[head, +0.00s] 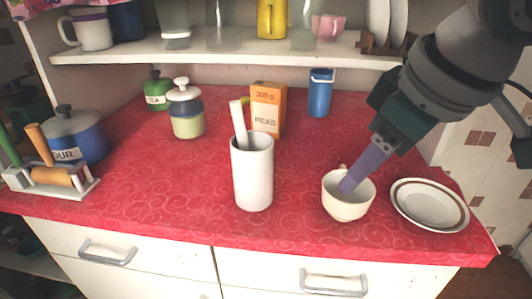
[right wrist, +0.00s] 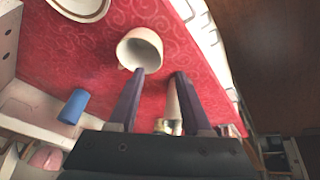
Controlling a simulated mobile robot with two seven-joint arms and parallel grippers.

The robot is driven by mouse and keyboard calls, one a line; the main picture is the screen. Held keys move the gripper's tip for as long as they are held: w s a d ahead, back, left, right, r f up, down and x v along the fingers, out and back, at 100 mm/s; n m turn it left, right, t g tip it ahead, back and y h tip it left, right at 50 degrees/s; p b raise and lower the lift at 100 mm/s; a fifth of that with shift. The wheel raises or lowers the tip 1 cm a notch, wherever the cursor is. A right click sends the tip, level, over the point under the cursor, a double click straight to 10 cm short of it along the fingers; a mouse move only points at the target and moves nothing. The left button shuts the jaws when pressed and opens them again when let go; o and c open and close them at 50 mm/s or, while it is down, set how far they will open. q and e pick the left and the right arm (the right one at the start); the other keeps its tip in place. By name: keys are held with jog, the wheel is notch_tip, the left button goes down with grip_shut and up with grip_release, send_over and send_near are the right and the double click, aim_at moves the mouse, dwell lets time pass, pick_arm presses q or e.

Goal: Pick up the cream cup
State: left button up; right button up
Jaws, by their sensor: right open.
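The cream cup (head: 347,208) stands upright on the red counter, right of the tall white holder. Its handle is at the back. My right gripper (head: 349,184) reaches down from the upper right, and in the head view its purple finger overlaps the cup's opening. In the right wrist view the gripper (right wrist: 160,73) is open with nothing held. The cup (right wrist: 142,48) there lies just beyond the left fingertip, which overlaps its rim. I cannot tell whether finger and cup touch. My left gripper is in neither view.
The white holder (head: 253,180) with a pale handle in it stands left of the cup. A brown-rimmed plate (head: 405,210) is close on the right. A pea box (head: 267,108) and blue canister (head: 320,93) stand behind. A shelf (head: 150,54) overhangs the back.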

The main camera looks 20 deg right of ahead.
aim_at(337, 204)
jog(key=x, duration=0.4)
jog(key=shift+d+f+b, duration=0.2)
jog(key=shift+d+b, duration=0.1)
jog(key=shift+b, duration=0.05)
jog(key=x, duration=0.6)
jog(key=shift+s+a+f+b, duration=0.1)
jog(key=shift+a+f+b, duration=0.1)
jog(key=shift+b, duration=0.2)
grip_shut()
dwell(0.6)
